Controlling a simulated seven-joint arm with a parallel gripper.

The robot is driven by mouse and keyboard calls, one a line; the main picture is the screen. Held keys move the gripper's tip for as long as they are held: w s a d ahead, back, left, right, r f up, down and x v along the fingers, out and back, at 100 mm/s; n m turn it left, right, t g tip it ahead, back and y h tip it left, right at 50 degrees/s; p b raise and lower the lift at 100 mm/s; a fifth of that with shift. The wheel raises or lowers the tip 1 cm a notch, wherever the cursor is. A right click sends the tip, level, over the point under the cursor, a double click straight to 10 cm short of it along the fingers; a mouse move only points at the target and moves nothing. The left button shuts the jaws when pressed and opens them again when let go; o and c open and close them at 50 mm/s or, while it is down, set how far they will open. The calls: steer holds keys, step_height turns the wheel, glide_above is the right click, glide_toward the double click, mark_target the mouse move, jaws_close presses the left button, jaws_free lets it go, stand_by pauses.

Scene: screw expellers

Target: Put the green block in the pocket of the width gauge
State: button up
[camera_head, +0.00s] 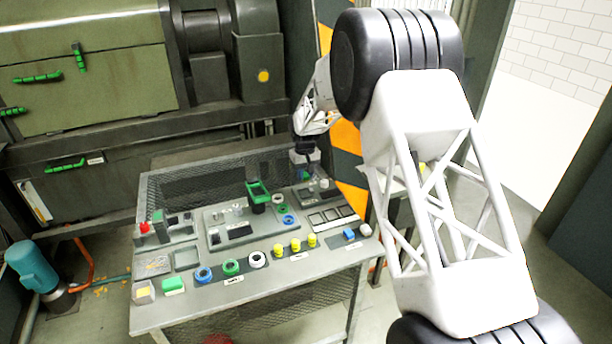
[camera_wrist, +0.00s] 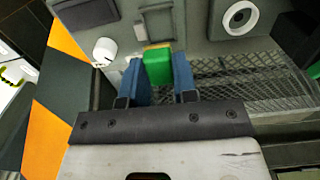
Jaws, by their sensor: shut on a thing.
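The green block (camera_wrist: 158,66), with a yellow-orange edge, sits between the two blue fingers of my gripper (camera_wrist: 158,80) in the wrist view. My gripper is shut on it. In the head view my gripper (camera_head: 305,170) is over the back right of the workbench, and little of the block shows there. A grey fixture with a recess (camera_wrist: 156,22) lies just beyond the block in the wrist view. It may be the width gauge, but I cannot tell for sure. I cannot tell how high the block is above the surface.
A white round knob (camera_wrist: 104,50) and a white ring (camera_wrist: 240,16) are near the fingers. Mesh (camera_wrist: 240,75) edges the bench. Rings, yellow pieces and a green-handled part (camera_head: 258,190) stand across the bench (camera_head: 280,290).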

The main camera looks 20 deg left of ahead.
steer(key=shift+f, duration=0.15)
glide_above(305, 194)
steer(key=shift+f, duration=2.3)
steer(key=shift+f, duration=0.85)
stand_by(2.5)
steer(key=o, duration=1)
steer(key=shift+o, duration=0.4)
steer(key=o, duration=0.3)
steer(key=shift+r, duration=0.2)
steer(key=shift+r, duration=4.25)
